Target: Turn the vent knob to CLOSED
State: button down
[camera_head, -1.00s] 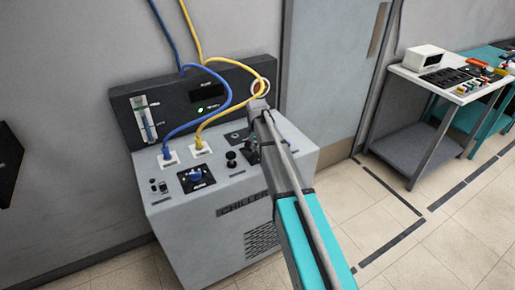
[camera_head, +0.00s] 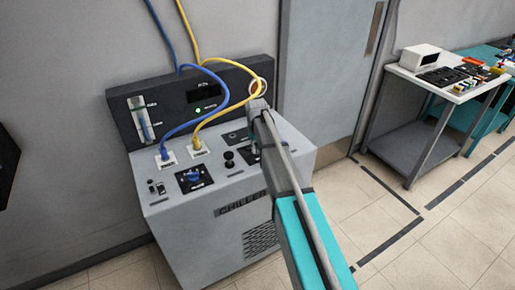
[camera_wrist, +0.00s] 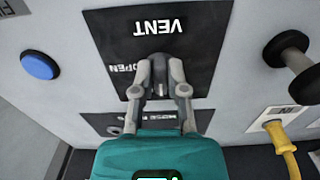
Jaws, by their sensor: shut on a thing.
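The vent knob (camera_wrist: 159,68) is a small dark piece on the black VENT plate (camera_wrist: 205,60), whose lettering appears upside down in the wrist view. The word OPEN shows at the plate's left. My gripper (camera_wrist: 159,78) is shut on the knob, one grey finger on each side of it. The fingers hide much of the knob, so I cannot tell exactly where it points. No CLOSED label is readable. In the head view, my arm covers most of the vent area on the right of the chiller's top (camera_head: 220,180).
A black knob (camera_wrist: 288,55) and a yellow cable plug (camera_wrist: 280,130) are right of the plate; a blue button (camera_wrist: 39,65) is left. Blue (camera_head: 195,124) and yellow (camera_head: 228,110) cables arch over the chiller. A cart (camera_head: 410,145) stands right, with clear floor before it.

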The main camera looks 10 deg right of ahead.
jog(key=shift+w, duration=0.15)
dwell(0.3)
jog(key=c, duration=0.7)
grip_release()
jog(key=shift+o, duration=0.2)
jog(key=s+r+m+p, duration=0.1)
jog(key=s+r+p, duration=0.1)
jog(key=s, duration=1.2)
jog(key=s+r+m+p, duration=0.1)
jog(key=s+m, duration=0.1)
jog(key=s, duration=1.2)
jog(key=shift+s+d+r+p, duration=0.15)
jog(key=shift+s+r+p, duration=0.15)
jog(key=shift+r+p, duration=0.1)
